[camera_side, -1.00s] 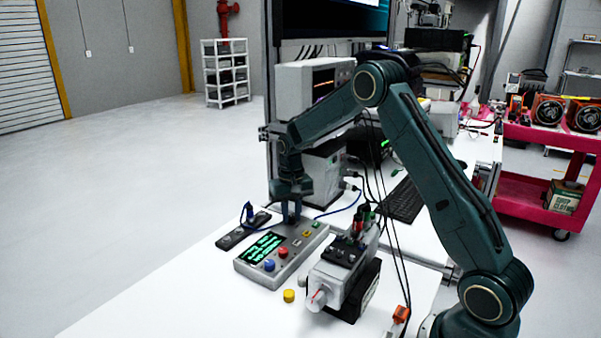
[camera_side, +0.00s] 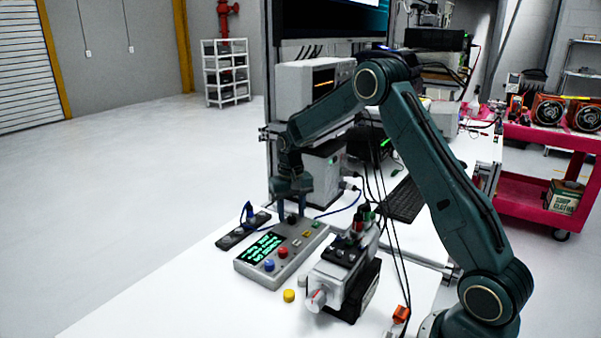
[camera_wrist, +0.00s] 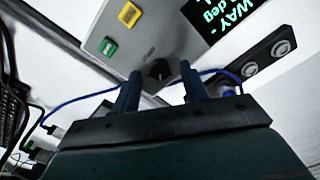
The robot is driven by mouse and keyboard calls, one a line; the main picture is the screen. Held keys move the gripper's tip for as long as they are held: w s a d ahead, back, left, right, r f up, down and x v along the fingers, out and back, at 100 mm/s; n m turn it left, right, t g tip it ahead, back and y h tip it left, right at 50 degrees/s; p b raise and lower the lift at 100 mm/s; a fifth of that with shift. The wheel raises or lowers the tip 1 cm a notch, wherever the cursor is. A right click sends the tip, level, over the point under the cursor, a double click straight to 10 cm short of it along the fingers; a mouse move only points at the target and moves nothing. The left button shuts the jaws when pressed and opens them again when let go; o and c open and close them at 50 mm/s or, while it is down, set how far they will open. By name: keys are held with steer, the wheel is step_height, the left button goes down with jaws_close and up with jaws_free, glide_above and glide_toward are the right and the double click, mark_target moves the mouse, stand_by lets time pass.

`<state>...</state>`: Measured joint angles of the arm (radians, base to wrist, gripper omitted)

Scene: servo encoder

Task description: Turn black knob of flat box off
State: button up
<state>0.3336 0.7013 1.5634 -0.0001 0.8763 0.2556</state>
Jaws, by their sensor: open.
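The flat box (camera_side: 257,274) is grey and lies on the white table, with a lit screen of green text, a blue and a red button and small yellow and green buttons. Its black knob (camera_side: 292,219) sits near the far end. In the wrist view the black knob (camera_wrist: 159,70) has its pointer mark facing up in the picture. My gripper (camera_side: 291,208) is open just above the knob, fingers pointing down and not closed on it. In the wrist view its fingertips (camera_wrist: 160,78) stand on either side of the knob with gaps.
A dark strip with round buttons (camera_side: 242,231) and a blue cable lies left of the box. A grey device with a white knob (camera_side: 343,277) stands right of the box. A yellow cap (camera_side: 289,296) lies in front. The table's front left is clear.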

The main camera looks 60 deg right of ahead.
mark_target(292, 219)
step_height(292, 219, up, 13)
stand_by(0.6)
steer(key=s+a+r+n+t, duration=0.3)
steer(key=s+a+r, duration=0.8)
steer(key=s, duration=0.4)
steer(key=s+a+f+n+t, duration=0.1)
steer(key=s+a+f+n, duration=0.1)
steer(key=s, duration=0.6)
steer(key=s+a+f+n+t, duration=0.1)
steer(key=s+a, duration=0.3)
steer(key=s, duration=0.4)
steer(key=shift+f+n+t, duration=0.3)
steer(key=shift+f+n, duration=0.1)
steer(key=shift+f, duration=0.05)
